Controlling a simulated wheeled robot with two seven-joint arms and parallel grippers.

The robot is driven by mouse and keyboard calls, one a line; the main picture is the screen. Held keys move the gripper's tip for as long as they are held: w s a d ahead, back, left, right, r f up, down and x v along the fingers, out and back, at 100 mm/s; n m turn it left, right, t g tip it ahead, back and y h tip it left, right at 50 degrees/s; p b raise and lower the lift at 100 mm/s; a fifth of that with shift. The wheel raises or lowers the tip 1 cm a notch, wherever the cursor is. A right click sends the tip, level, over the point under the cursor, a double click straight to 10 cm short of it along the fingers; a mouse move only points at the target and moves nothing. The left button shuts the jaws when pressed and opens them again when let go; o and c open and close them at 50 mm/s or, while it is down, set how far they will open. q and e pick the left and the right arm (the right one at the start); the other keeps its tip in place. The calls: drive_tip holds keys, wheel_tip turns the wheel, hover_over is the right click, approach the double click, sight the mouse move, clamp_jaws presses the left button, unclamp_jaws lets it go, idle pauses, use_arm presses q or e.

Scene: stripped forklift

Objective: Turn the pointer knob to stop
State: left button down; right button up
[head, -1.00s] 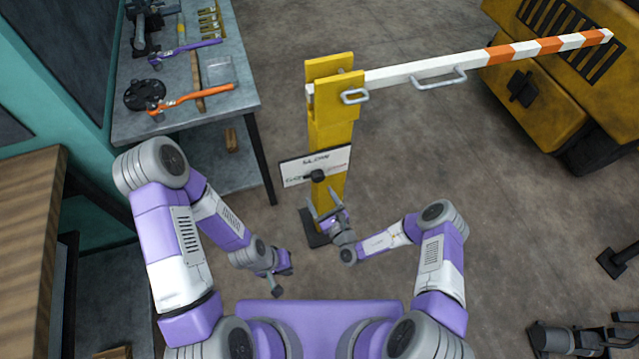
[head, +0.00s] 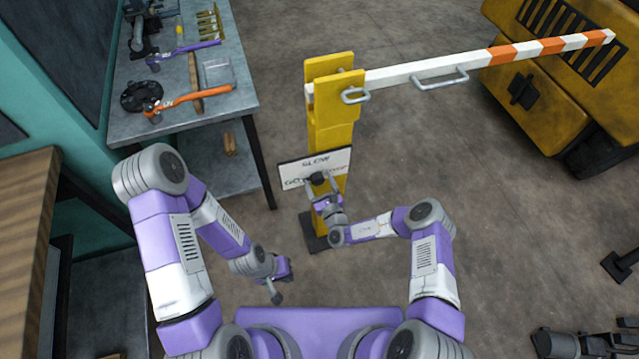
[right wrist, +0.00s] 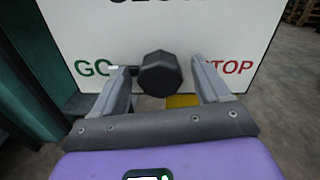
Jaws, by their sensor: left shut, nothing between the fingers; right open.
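The pointer knob (right wrist: 160,74) is a dark faceted knob on a white sign board (right wrist: 75,25). The sign reads GO in green at left, STOP in red at right and SLOW at top. A dark pointer with a pale tip extends left from the knob toward GO. In the head view the knob (head: 317,178) sits low on the sign (head: 337,160). My right gripper (head: 320,190) is open, its fingers (right wrist: 160,68) on either side of the knob, with visible gaps. My left gripper (head: 277,297) is shut and empty, low and away from the sign.
A yellow post (head: 330,132) carries the sign and a white-and-orange barrier arm (head: 430,67) reaching right. A workbench (head: 231,97) with tools stands at left, and a yellow forklift body (head: 540,95) at upper right.

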drive_tip(key=c, duration=1)
drive_tip(key=shift+c, duration=0.2)
